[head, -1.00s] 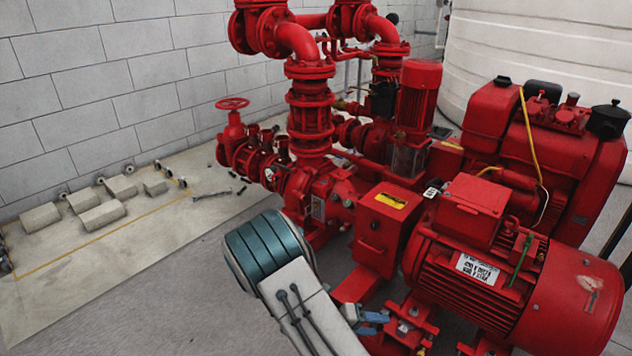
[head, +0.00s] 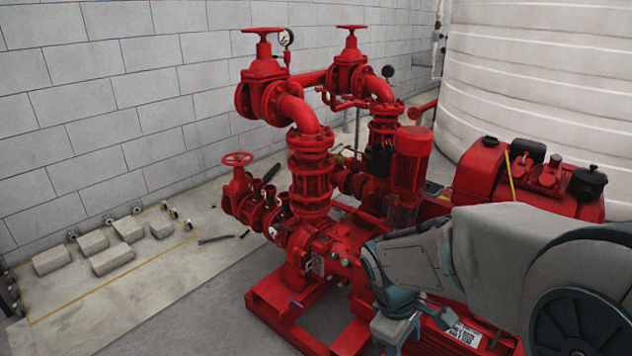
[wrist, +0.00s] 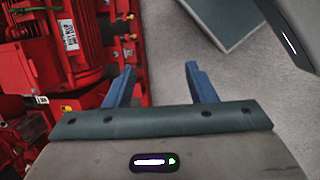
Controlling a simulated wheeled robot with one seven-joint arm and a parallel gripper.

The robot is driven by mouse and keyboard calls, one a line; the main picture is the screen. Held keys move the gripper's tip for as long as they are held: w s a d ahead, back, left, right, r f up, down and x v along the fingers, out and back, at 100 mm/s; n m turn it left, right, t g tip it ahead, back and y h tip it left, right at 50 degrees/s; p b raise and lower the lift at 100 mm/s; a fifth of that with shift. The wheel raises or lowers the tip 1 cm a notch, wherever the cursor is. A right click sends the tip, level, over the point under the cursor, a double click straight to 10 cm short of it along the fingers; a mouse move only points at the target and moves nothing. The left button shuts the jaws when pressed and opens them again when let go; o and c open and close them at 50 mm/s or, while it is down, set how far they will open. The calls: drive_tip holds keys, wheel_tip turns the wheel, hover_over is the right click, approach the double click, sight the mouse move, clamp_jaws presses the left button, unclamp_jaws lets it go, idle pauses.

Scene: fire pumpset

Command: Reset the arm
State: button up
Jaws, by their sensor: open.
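My gripper (wrist: 159,70) is open and empty in the wrist view, with its two blue fingers spread apart. Grey floor shows between and beyond the fingers. The red pump machinery (wrist: 70,50) lies to the left of the fingers. The left finger overlaps its edge in the picture; I cannot tell whether they touch. In the head view my arm fills the lower right, bent in front of the red pumpset (head: 308,185) and hiding much of its motor. The fingers are not clear in the head view.
Handwheel valves (head: 262,75) rise from the pumpset. A large white tank (head: 540,90) stands behind at the right. Pale blocks (head: 110,258) lie on a slab by the block wall (head: 100,110). Grey floor (head: 190,310) is open at the lower left.

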drive_tip(key=s+r+m+t+y+p, duration=0.1)
drive_tip(key=s+r+m+p, duration=0.1)
drive_tip(key=r+m, duration=0.3)
drive_tip(key=s+a+r+m+t+y+p, duration=0.1)
drive_tip(key=r+m+p, duration=0.4)
drive_tip(key=r, duration=0.5)
drive_tip(key=s+t+y, duration=0.1)
drive_tip(key=s, duration=0.1)
drive_tip(key=shift+s, duration=0.35)
